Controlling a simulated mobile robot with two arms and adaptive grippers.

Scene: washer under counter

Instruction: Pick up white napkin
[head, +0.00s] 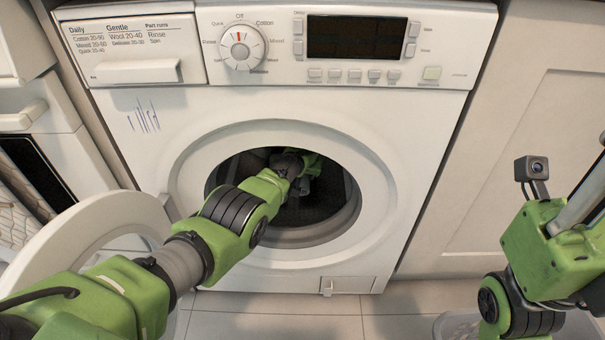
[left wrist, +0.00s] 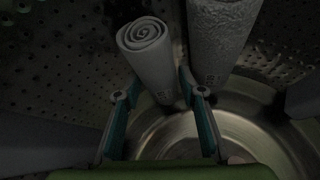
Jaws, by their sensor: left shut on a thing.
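A pale rolled napkin (left wrist: 148,55) with a spiral end stands inside the dark drum in the left wrist view. My left gripper (left wrist: 160,88) has its two fingers on either side of the roll's lower part and is shut on it. In the head view my left arm reaches through the washer's round opening, and the left gripper (head: 303,172) is inside the drum, dim and partly hidden. The napkin cannot be made out there. My right arm stays at the right edge, and its fingers are not visible.
A second, rough-textured roll (left wrist: 222,35) stands close to the right of the napkin. The perforated drum wall (left wrist: 60,60) surrounds both. The washer's door (head: 100,225) is open to the left, behind my arm. The opening's rim (head: 375,190) is close around my arm.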

